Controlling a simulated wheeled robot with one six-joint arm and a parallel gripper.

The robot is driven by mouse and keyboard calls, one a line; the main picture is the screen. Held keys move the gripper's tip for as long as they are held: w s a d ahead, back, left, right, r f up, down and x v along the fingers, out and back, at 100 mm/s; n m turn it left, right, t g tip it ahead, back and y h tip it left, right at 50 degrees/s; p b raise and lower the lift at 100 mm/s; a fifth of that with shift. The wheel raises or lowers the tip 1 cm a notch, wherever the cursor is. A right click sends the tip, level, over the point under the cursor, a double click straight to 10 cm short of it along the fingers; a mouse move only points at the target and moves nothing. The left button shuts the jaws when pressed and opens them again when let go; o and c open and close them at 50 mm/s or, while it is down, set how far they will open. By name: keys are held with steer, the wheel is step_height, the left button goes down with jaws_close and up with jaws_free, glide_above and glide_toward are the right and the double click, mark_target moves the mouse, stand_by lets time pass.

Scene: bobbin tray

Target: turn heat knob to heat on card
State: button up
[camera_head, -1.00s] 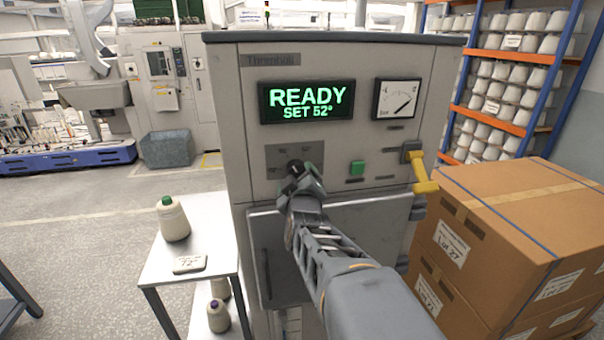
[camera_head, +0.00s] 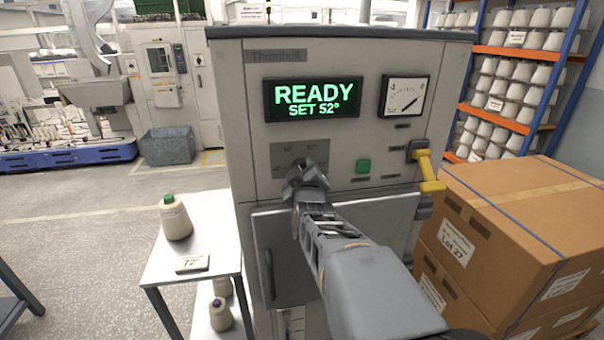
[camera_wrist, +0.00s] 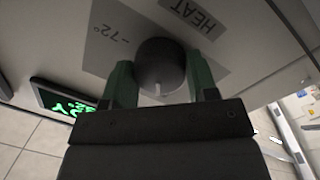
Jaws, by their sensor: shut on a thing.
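The dark round heat knob (camera_wrist: 160,62) is on the grey plate of the machine front, next to the printed HEAT and 72° marks in the wrist view. A short pale pointer line shows on it. My gripper (camera_wrist: 161,78) is shut on the knob, one green-edged finger on each side. In the head view my gripper (camera_head: 306,178) covers most of the knob. The machine's display (camera_head: 312,98) reads READY, SET 52°. The card (camera_head: 193,263) lies flat on the small side table (camera_head: 212,233) and reads 72°.
A green button (camera_head: 363,166) and a yellow-handled lever (camera_head: 428,172) are right of the knob. A gauge (camera_head: 404,95) is above them. Stacked cartons (camera_head: 520,215) stand close on the right. A thread cone (camera_head: 174,219) stands on the side table.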

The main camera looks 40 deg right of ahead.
steer(key=c, duration=0.3)
steer(key=shift+m+b, duration=0.3)
steer(key=shift+b, duration=0.2)
steer(key=shift+f+m+b, duration=0.2)
steer(key=shift+m+b, duration=0.9)
steer(key=shift+b, duration=0.15)
steer(key=m+b, duration=0.2)
steer(key=b, duration=0.1)
steer(key=shift+m, duration=0.3)
steer(key=m+b, duration=0.5)
steer(key=shift+r+m+y+b, duration=0.15)
steer(key=shift+m+y+b, duration=0.25)
steer(key=shift+c, duration=0.2)
steer(key=m+b, duration=0.1)
steer(key=m, duration=0.2)
steer(key=m+y+b, duration=0.1)
steer(key=m+b, duration=0.1)
steer(key=m, duration=0.2)
steer(key=m+b, duration=0.1)
steer(key=m, duration=0.2)
steer(key=shift+r+m+y+b, duration=0.25)
steer(key=shift+m+y+b, duration=0.05)
steer(key=shift+m+b, duration=0.1)
